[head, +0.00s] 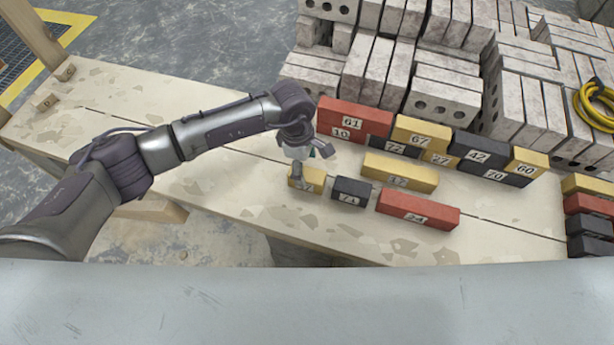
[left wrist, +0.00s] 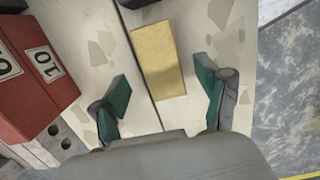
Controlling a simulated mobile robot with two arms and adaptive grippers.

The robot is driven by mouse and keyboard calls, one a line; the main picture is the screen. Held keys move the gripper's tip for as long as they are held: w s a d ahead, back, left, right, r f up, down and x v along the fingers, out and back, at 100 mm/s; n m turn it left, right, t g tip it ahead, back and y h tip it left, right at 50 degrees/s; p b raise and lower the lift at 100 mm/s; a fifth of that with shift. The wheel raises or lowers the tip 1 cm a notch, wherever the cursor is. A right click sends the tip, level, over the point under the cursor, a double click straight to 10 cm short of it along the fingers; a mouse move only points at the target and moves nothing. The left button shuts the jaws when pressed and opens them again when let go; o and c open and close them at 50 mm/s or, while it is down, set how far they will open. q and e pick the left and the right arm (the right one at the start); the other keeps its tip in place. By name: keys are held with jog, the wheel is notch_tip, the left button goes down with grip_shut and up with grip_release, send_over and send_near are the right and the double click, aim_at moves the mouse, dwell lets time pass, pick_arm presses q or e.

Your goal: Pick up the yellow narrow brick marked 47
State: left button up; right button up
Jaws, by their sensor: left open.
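A short yellow brick (head: 312,183) lies on the pale work table, left of a short dark brick (head: 352,191). Its front label is partly covered by my gripper, so I cannot read the number surely. My left gripper (head: 307,165) is open and empty, pointing down over this brick. In the left wrist view my left gripper (left wrist: 162,80) shows its green-padded fingers spread apart, with the yellow brick (left wrist: 158,58) lying lengthwise between and ahead of them. The fingers look apart from the brick. My right gripper is not in view.
A longer yellow brick (head: 400,172) and a red brick marked 24 (head: 418,209) lie to the right. Behind stands a row of stacked red, yellow and dark bricks (head: 354,120). Grey blocks (head: 440,85) are piled at the back. The table's left part (head: 200,190) is mostly clear.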

aim_at(306, 173)
pick_arm(q)
jog(key=f, duration=0.5)
jog(key=shift+s+d+f+p, duration=0.15)
jog(key=shift+d+f+p, duration=0.1)
jog(key=shift+f+p, duration=0.15)
jog(key=shift+r, duration=0.1)
jog(key=shift+c, duration=0.2)
grip_shut()
